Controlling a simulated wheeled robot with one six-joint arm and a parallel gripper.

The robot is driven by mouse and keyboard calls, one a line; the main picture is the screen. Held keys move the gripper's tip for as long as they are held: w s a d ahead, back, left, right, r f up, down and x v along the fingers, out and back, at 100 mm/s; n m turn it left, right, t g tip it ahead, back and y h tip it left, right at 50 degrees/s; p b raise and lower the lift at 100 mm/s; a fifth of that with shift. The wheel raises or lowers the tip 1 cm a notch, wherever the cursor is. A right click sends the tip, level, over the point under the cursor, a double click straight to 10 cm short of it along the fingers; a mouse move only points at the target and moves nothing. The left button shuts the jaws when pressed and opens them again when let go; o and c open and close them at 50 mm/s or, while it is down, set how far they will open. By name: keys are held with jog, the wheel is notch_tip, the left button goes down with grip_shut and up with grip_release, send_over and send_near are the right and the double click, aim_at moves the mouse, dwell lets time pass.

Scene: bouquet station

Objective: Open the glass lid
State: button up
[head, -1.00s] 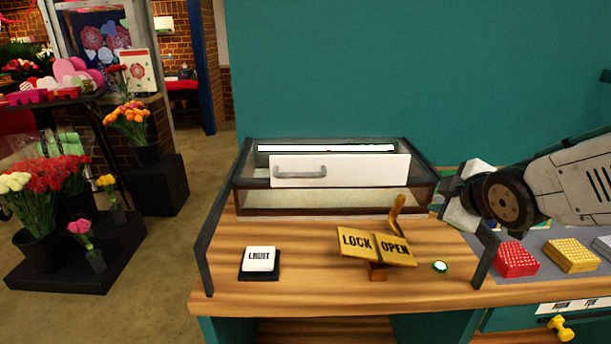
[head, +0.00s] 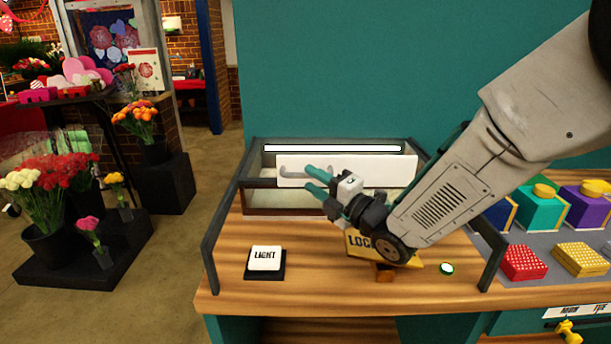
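The glass case (head: 262,206) stands at the back of the wooden counter, and its lid looks closed. A white panel (head: 385,171) with a grey bar handle (head: 293,171) is on the lid's front. My gripper (head: 311,180) has teal fingers that are spread apart and empty. It points left, in front of the panel just right of and below the handle in the picture. I cannot tell whether it touches the handle. My arm hides much of the LOCK/OPEN sign (head: 358,244) and its lever.
A LIGHT button (head: 266,259) sits on the counter at left, and a small round green-rimmed button (head: 446,269) at right. Dark rails (head: 212,235) edge the counter's sides. Coloured boxes (head: 525,262) stand at right. The counter's front middle is clear.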

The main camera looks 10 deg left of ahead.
aim_at(309, 177)
jog(key=shift+x, duration=1.7)
